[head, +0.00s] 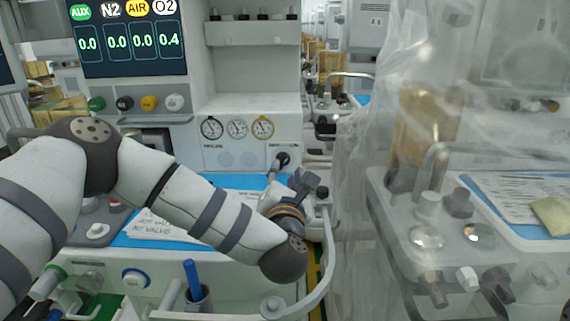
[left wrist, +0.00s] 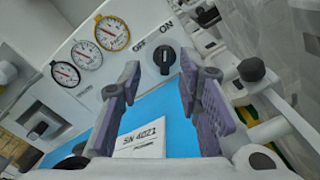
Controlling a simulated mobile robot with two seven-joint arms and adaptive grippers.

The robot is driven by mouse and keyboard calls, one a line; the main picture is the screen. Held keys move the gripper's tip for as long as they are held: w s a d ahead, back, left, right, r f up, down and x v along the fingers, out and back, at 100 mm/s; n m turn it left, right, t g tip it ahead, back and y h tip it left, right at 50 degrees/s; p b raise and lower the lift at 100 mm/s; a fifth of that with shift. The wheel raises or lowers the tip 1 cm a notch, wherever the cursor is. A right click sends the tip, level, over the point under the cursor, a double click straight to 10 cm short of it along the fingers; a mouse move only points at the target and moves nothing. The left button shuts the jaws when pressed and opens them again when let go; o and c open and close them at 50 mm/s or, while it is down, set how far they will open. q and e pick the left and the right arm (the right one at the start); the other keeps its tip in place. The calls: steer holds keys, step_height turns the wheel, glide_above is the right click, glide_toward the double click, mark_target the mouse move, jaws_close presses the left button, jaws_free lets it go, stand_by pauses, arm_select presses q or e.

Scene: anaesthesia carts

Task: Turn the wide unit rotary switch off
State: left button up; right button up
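A black rotary switch (left wrist: 164,60) sits on the white front panel in the left wrist view, with OFF and ON printed above it. I cannot tell for sure which word its knob points at. In the head view the switch (head: 283,158) shows at the panel's right end, right of the three gauges. My left gripper (head: 298,180) is just in front of it. In the left wrist view the purple-padded fingers of the left gripper (left wrist: 159,82) are open and empty, and the switch lies beyond and between their tips. They look apart from it. My right gripper is not in view.
Three round gauges (head: 237,129) are on the panel left of the switch. A blue worktop with a paper card (left wrist: 140,144) lies below the fingers. A curved grey rail (head: 327,255) runs along the unit's right side. A second cart under clear plastic sheeting (head: 365,130) stands to the right.

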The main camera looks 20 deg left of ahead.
mark_target(285, 161)
arm_select(q)
steer(key=w, duration=0.2)
steer(key=w+a+f, duration=0.1)
steer(key=w, duration=0.1)
steer(key=w+a, duration=0.1)
steer(key=w, duration=0.1)
steer(key=shift+w+f+b, duration=0.2)
steer(key=shift+f+b, duration=0.1)
steer(key=shift+f, duration=0.05)
steer(key=shift+w+r, duration=0.15)
steer(key=shift+w, duration=0.3)
steer(key=shift+a, duration=0.1)
jaws_close()
